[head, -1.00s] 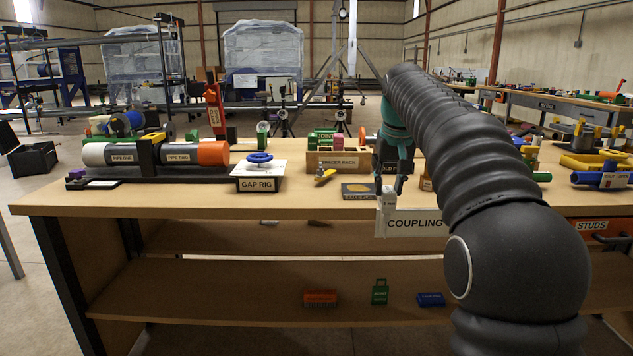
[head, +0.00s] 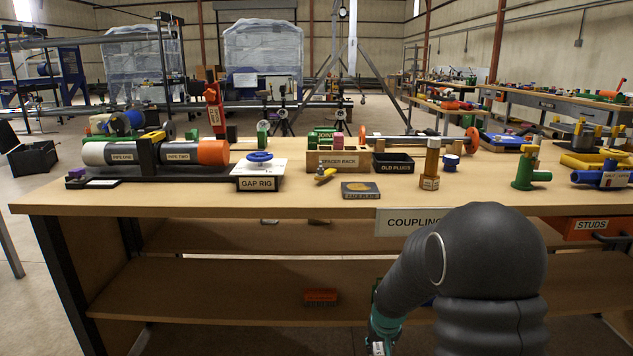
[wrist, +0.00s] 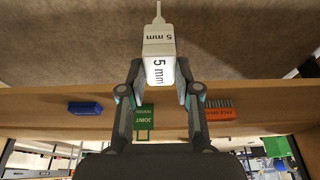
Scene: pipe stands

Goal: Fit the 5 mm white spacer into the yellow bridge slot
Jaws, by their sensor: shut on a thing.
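The white spacer (wrist: 159,48), marked "5 mm", is held between the fingers of my gripper (wrist: 160,72) in the wrist view. A thin white stem sticks out of its far end. In the head view my wrist is low, in front of the bench's lower shelf, and the fingers and spacer are out of sight. A yellow piece (head: 153,136) sits on the black stand around the pipes at the left of the bench top, well away from my gripper. I cannot make out a slot in it.
The gap rig (head: 258,184), spacer rack (head: 338,163) and old plugs tray (head: 394,167) stand on the bench top (head: 310,203). An orange block (wrist: 220,111), a green tag (wrist: 145,118) and a blue block (wrist: 86,108) are near my gripper in the wrist view.

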